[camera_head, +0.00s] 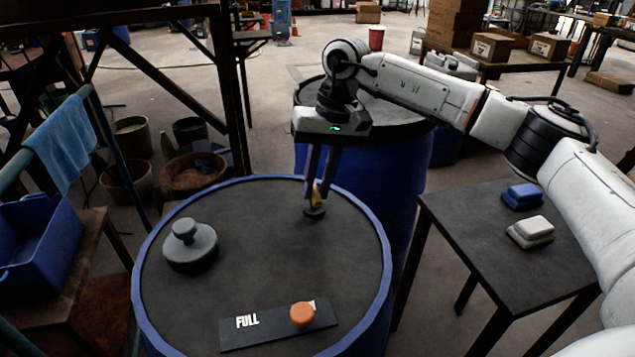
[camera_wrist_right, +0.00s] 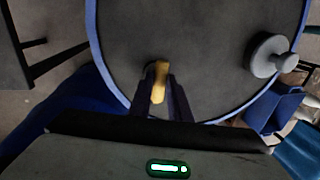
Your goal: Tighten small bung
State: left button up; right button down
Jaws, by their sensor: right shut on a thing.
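The small bung (camera_head: 315,211) sits at the far right part of the dark drum lid (camera_head: 265,265). It shows a yellow upright grip above a dark round base. My right gripper (camera_head: 318,190) points straight down over it and is shut on the yellow grip. In the right wrist view the small bung's yellow grip (camera_wrist_right: 158,80) lies between the two dark fingers (camera_wrist_right: 160,98). The fingers hide part of it, and I cannot tell how deep the base is seated. My left gripper is in neither view.
A larger grey bung (camera_head: 190,246) stands at the lid's left. A black plate marked FULL (camera_head: 260,328) with an orange knob (camera_head: 302,314) lies near the front. A second blue drum (camera_head: 400,170) stands behind. A side table (camera_head: 475,215) is at the right.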

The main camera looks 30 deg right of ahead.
jog(key=m, duration=0.3)
jog(key=shift+m+t, duration=0.3)
jog(key=m, duration=0.3)
jog(key=m+h, duration=0.1)
jog(key=shift+a+m+t+p, duration=0.25)
jog(key=shift+m+t+p, duration=0.05)
jog(key=shift+p, duration=0.1)
jog(key=m, duration=0.3)
jog(key=shift+a+m+h, duration=0.1)
jog(key=shift+m+h, duration=0.2)
jog(key=shift+h, duration=0.1)
jog(key=m, duration=0.3)
jog(key=shift+w+h+p, duration=0.1)
jog(key=shift+h+p, duration=0.2)
jog(key=shift+m, duration=1.3)
jog(key=shift+w, duration=0.1)
jog(key=c, duration=1.6)
grip_release()
jog(key=shift+a, duration=0.1)
jog(key=shift+c, duration=0.2)
jog(key=shift+r, duration=0.1)
